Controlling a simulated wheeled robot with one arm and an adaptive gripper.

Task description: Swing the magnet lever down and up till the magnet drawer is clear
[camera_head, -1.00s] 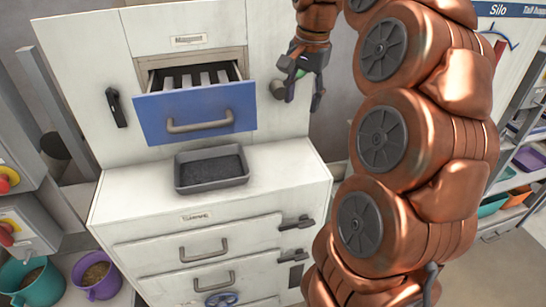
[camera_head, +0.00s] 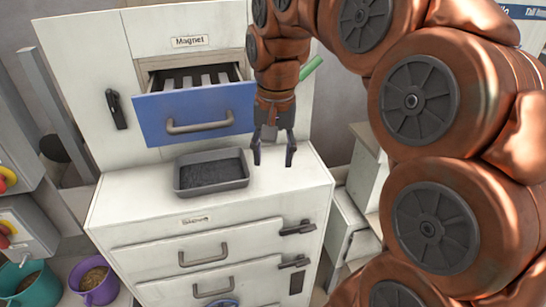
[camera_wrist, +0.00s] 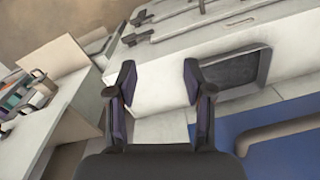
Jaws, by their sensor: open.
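The blue magnet drawer (camera_head: 196,112) is pulled out under the "Magnet" label, with dark bars and light strips inside. It also shows at the lower right of the wrist view (camera_wrist: 285,155). A green bar (camera_head: 312,68), apparently the magnet lever's grip, slants up to the right of the drawer, and my arm hides its base. My gripper (camera_head: 273,158) is open and empty, pointing down above the right part of the cabinet top, apart from the lever. In the wrist view its two fingers (camera_wrist: 158,75) stand apart with nothing between them.
A grey tray (camera_head: 211,172) with dark grains stands on the white cabinet top (camera_head: 135,200) below the drawer; it shows in the wrist view (camera_wrist: 262,68). A black handle (camera_head: 116,109) is left of the drawer. Teal (camera_head: 40,290) and purple (camera_head: 97,282) buckets stand lower left.

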